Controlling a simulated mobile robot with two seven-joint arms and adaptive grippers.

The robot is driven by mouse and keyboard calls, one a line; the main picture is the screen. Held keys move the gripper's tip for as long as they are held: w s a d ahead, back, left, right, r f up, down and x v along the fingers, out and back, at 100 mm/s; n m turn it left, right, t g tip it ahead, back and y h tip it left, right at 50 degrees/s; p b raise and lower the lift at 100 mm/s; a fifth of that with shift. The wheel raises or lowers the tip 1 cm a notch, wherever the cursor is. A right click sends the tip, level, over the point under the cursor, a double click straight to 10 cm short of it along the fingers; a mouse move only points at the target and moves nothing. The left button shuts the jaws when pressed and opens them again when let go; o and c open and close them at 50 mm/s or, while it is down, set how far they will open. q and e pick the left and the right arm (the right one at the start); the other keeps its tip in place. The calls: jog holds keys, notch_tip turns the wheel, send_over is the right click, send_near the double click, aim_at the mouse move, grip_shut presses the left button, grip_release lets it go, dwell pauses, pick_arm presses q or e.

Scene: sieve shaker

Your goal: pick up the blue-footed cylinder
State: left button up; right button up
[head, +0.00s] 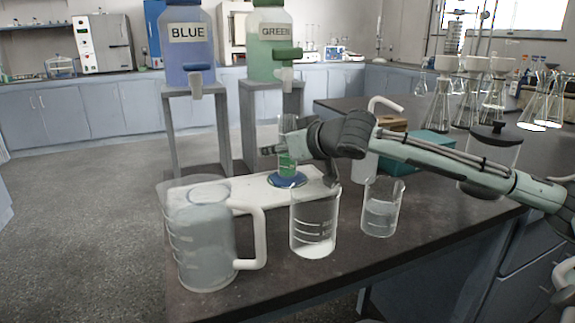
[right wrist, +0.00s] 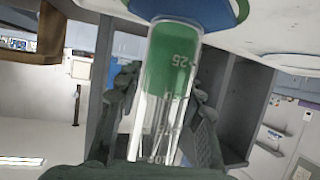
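The blue-footed cylinder (head: 287,165) is a clear graduated tube with green liquid low in it and a round blue foot. It stands upright over the white mat (head: 262,194); whether the foot touches the mat is unclear. My right gripper (right wrist: 165,105) has its fingers on either side of the tube, close to the glass; whether they press on it cannot be told. In the right wrist view the cylinder (right wrist: 172,65) runs down between the fingers, blue foot at the top. My left gripper is not in view.
A white-handled pitcher (head: 203,245) and two beakers (head: 313,238) (head: 381,214) stand in front on the dark bench. BLUE (head: 187,45) and GREEN (head: 270,50) dispensers stand behind on stands. A teal box (head: 428,145) and several flasks are to the right.

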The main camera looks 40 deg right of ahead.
grip_shut()
jog(key=shift+r, duration=0.2)
dwell(0.4)
